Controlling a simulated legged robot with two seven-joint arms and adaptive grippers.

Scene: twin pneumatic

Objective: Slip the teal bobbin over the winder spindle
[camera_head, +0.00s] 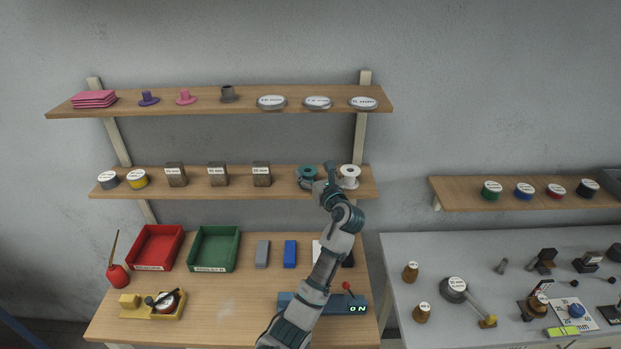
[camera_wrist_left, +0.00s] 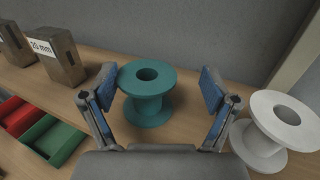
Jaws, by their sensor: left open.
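The teal bobbin (camera_head: 306,173) stands upright on the middle shelf, between the dark blocks and a white bobbin (camera_head: 350,174). In the left wrist view the teal bobbin (camera_wrist_left: 148,92) shows its top flange and open bore. My left gripper (camera_head: 322,181) is at the shelf, over the front of the teal bobbin. In the wrist view its two blue-padded fingers (camera_wrist_left: 158,80) are open, one on each side of the bobbin, with gaps visible. No spindle can be made out clearly; a blue unit (camera_head: 292,300) reading ON is partly behind my arm. My right gripper is not in view.
The white bobbin (camera_wrist_left: 270,128) stands close to the right finger. A block marked 20 mm (camera_wrist_left: 55,55) is to the left. Red (camera_head: 156,248) and green (camera_head: 214,249) trays and a yellow fixture (camera_head: 175,312) are on the bench below. Another shelf (camera_head: 250,102) runs above.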

